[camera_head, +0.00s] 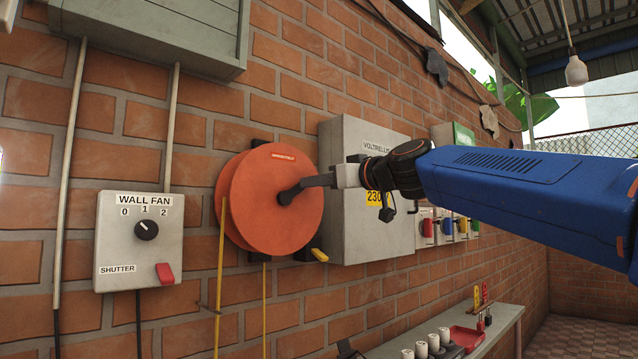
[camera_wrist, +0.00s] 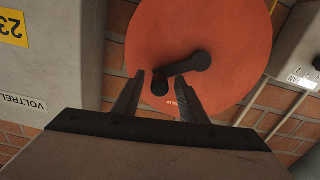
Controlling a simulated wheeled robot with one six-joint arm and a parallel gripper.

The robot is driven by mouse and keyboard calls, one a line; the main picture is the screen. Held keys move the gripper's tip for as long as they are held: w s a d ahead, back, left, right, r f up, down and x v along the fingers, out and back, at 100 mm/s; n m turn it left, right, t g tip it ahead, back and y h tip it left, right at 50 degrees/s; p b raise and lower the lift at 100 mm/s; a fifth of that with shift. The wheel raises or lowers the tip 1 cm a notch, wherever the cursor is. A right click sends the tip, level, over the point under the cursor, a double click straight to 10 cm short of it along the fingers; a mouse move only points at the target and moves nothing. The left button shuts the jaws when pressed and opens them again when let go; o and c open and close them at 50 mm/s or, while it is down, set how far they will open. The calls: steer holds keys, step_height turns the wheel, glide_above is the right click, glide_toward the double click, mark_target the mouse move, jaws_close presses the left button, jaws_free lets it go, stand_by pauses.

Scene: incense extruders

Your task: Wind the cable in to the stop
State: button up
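The cable reel is a large orange drum (camera_head: 272,210) on the brick wall; its face also fills the top of the wrist view (camera_wrist: 225,35). It has a dark crank (camera_wrist: 185,67) with a knob (camera_wrist: 159,86) at its end. My gripper (camera_head: 303,186) is in front of the drum at the crank. In the wrist view, my gripper's (camera_wrist: 162,80) two dark fingers are apart, one on each side of the knob, with gaps showing. A yellow cable (camera_head: 221,280) hangs at the drum's left, and another yellow length (camera_head: 264,300) hangs below. The stop cannot be made out.
A wall fan box (camera_head: 140,240) with a knob and red shutter switch is at left. A grey Voltrelline cabinet (camera_head: 345,220) stands close behind my gripper. A yellow lever (camera_head: 319,255) sits below the drum. A shelf (camera_head: 505,318) holding several small items is at lower right.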

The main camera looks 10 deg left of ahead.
steer(key=shift+w+a, duration=0.2)
jaws_close()
steer(key=shift+f, duration=0.15)
